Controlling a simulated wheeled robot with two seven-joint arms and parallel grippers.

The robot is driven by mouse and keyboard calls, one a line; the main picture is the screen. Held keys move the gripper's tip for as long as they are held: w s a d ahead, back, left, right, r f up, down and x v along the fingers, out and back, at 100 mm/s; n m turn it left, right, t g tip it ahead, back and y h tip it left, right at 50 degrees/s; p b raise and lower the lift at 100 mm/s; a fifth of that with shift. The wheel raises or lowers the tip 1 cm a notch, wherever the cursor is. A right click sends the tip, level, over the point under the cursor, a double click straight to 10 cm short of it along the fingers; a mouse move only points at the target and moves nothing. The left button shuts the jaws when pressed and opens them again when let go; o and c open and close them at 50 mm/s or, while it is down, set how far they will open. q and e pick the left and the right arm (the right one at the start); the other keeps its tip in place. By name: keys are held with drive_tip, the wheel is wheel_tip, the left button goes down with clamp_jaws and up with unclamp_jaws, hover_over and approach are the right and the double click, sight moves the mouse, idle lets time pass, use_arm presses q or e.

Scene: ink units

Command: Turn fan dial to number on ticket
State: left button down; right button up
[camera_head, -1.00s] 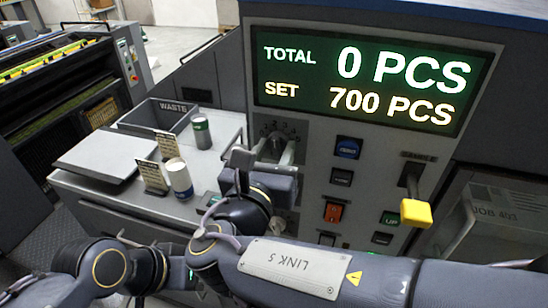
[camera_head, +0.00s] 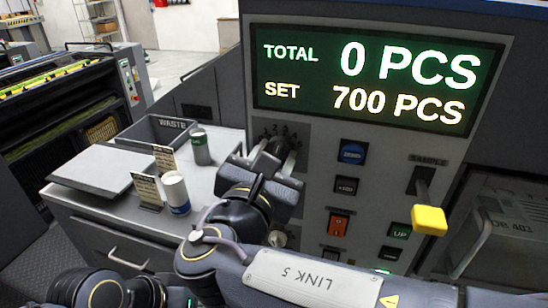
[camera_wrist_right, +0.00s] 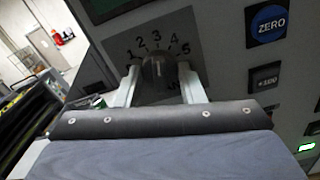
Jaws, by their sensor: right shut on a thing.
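The fan dial, a dark round knob (camera_wrist_right: 158,68) with an arc of numbers 1 to 5 visible, is on the grey machine panel. It also shows in the head view (camera_head: 278,147), partly covered by my gripper. My right gripper (camera_wrist_right: 160,82) is shut on the knob, one pale finger on each side. It also shows in the head view (camera_head: 268,160). A pale mark on the knob points up, near the 3. Two small printed cards stand on the side table, a front one (camera_head: 148,190) and a rear one (camera_head: 165,158); their print is too small to read. My left gripper is out of view.
A large display (camera_head: 370,80) reads TOTAL 0 PCS, SET 700 PCS. Blue ZERO (camera_head: 352,152) and red (camera_head: 339,224) buttons and a yellow-tipped lever (camera_head: 429,220) are right of the dial.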

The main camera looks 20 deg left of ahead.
drive_tip(key=o, duration=1)
drive_tip(key=shift+s, duration=0.1)
drive_tip(key=s+b, duration=0.1)
drive_tip(key=s, duration=0.6)
drive_tip(key=shift+s+a, duration=0.15)
drive_tip(key=shift+s, duration=0.2)
